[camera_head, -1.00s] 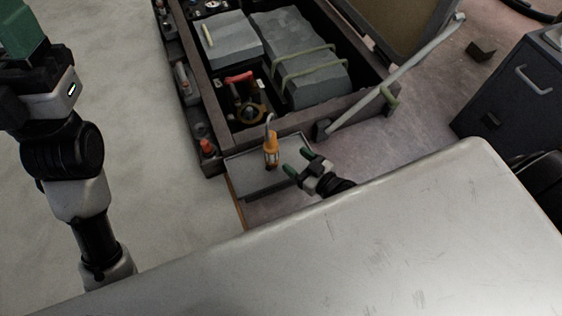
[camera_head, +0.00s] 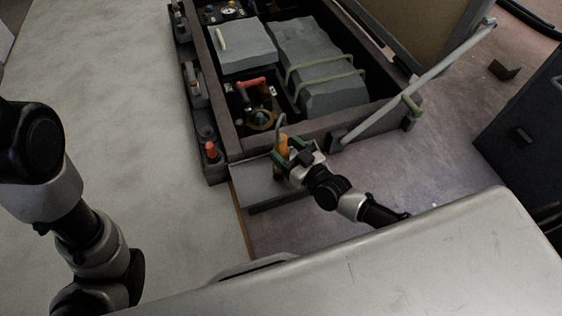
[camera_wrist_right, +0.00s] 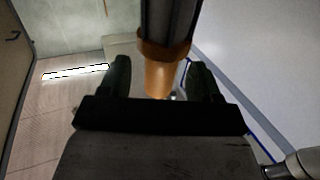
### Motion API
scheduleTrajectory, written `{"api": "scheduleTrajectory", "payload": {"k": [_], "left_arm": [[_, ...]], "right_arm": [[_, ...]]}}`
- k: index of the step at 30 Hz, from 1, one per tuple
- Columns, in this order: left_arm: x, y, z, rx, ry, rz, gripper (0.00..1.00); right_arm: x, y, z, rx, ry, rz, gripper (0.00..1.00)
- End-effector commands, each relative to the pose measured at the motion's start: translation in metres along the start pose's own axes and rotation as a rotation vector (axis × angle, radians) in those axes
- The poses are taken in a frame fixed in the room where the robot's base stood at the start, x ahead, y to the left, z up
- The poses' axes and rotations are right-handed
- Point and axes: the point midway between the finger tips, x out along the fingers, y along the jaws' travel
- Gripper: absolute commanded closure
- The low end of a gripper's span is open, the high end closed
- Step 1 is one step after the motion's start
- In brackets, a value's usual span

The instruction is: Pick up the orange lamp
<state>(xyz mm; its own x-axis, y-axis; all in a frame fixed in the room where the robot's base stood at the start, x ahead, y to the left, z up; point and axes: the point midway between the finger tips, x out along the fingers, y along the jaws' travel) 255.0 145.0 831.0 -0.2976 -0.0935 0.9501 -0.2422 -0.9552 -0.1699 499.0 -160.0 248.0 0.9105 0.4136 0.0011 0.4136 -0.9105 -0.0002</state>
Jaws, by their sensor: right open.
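The orange lamp (camera_head: 283,142) stands upright on a grey step (camera_head: 252,188) at the near end of the open compartment, with its grey hook at the top. My right gripper (camera_head: 287,152) is open at the lamp, its green fingers on either side of it. In the right wrist view the lamp (camera_wrist_right: 163,78) shows large, its orange part between the two fingertips (camera_wrist_right: 162,72) of the open gripper. I cannot tell whether a finger touches it. Only my left arm's links show at the left; its gripper is out of view.
The open compartment (camera_head: 232,140) holds grey blocks (camera_head: 310,65) and a part with a red handle (camera_head: 250,83). A grey strut (camera_head: 420,82) rises on the right. A red-topped item (camera_head: 211,150) sits on the left ledge. A dark cabinet (camera_head: 525,135) stands at the right.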

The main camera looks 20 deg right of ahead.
Motion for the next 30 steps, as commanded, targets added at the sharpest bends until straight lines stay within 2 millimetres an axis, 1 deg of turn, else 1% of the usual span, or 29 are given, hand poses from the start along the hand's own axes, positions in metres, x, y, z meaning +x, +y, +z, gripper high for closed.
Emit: {"api": "scheduleTrajectory", "payload": {"k": [1,3,6,13,14,25,26,30], "left_arm": [[-0.002,0.002,-0.006,0.002,0.019,0.006,0.49],[0.001,0.003,-0.009,0.004,0.032,0.011,0.49],[0.005,0.004,-0.012,0.006,0.043,0.016,0.49],[0.007,0.004,-0.012,0.006,0.043,0.017,0.49],[0.007,0.004,-0.012,0.006,0.043,0.017,0.49],[0.007,0.004,-0.012,0.006,0.043,0.017,0.49],[0.007,0.004,-0.011,0.006,0.043,0.017,0.49],[0.007,0.004,-0.011,0.005,0.043,0.017,0.49]], "right_arm": [[0.008,-0.001,0.003,0.002,0.004,0.0,0.37],[0.017,-0.001,0.003,0.001,0.002,0.0,0.37],[0.024,-0.001,0.002,0.001,0.001,0.0,0.37],[0.025,-0.001,0.0,0.0,-0.002,0.0,0.37],[0.025,-0.001,0.0,0.0,-0.002,0.0,0.4],[0.025,-0.001,0.0,0.0,-0.002,0.0,0.97],[0.025,-0.001,0.0,0.0,-0.002,0.0,1.0],[0.025,-0.001,0.001,0.0,-0.002,0.0,1.0]]}}
